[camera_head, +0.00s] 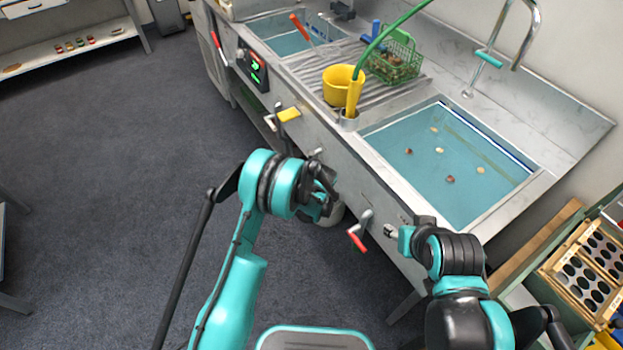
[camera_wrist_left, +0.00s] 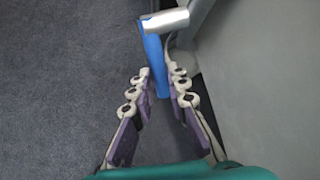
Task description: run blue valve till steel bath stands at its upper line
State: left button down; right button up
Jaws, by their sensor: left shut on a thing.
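The steel bath (camera_head: 548,178) is the right-hand basin, holding blue-green water with several pale and reddish-brown pieces in it. A line runs along its far wall; I cannot tell exactly how the water stands to it. The blue valve handle (camera_wrist_left: 155,62) lies between the fingers of my left gripper (camera_wrist_left: 163,88), with a silver piece at its top. In the head view my left gripper (camera_head: 325,192) is at the counter front and hides the handle. My right gripper (camera_head: 390,231) is at the counter front below the bath; its fingers are too small to read.
A red-handled valve (camera_head: 357,241) hangs between my grippers, and a yellow-handled one (camera_head: 289,115) is farther left. A yellow pot (camera_head: 340,84) and green basket (camera_head: 395,62) stand on the ribbed drainboard. A crate with dark holes (camera_head: 590,268) is at right.

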pick_arm(q)
jog(key=c, duration=1.5)
grip_release()
jog(key=shift+o, duration=0.2)
jog(key=v, duration=1.2)
